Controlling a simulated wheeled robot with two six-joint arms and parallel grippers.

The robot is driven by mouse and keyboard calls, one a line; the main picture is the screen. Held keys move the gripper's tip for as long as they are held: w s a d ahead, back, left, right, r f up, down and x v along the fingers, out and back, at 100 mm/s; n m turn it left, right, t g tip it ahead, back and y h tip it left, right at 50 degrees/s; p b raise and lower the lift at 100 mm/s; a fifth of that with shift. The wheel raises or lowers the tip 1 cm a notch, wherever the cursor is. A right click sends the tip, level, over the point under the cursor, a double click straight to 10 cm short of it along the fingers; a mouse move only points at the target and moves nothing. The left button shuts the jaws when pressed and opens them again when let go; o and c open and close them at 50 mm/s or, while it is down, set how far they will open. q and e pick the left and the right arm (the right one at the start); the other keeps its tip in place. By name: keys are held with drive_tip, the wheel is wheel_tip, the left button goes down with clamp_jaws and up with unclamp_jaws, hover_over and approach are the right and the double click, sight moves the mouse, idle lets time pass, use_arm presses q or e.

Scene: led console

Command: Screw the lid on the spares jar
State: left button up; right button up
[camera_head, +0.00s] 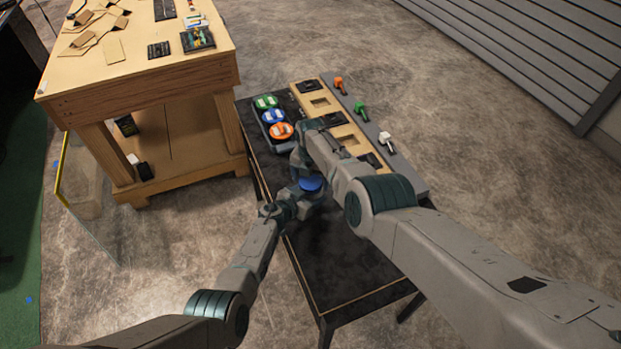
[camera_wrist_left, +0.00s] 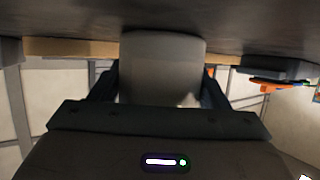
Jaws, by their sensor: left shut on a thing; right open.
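In the head view a round blue lid (camera_head: 312,183) shows just beyond my left gripper (camera_head: 300,199), partly under my right arm. I cannot tell whether it is seated on the jar. In the left wrist view a plain grey cylinder, apparently the spares jar (camera_wrist_left: 162,68), stands between the two dark fingers of my left gripper (camera_wrist_left: 160,88), which is shut on it. My right gripper (camera_head: 303,170) is open, close above and beside the blue lid. Its fingertips are mostly hidden by its own wrist.
A dark tray (camera_head: 286,146) holds green, blue and orange round items on the black table (camera_head: 345,262). A cluttered wooden workbench (camera_head: 140,85) stands left. The table's near end is clear.

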drive_tip(key=c, duration=1)
drive_tip(key=m, duration=1.3)
drive_tip(key=o, duration=1.1)
drive_tip(key=shift+c, duration=0.2)
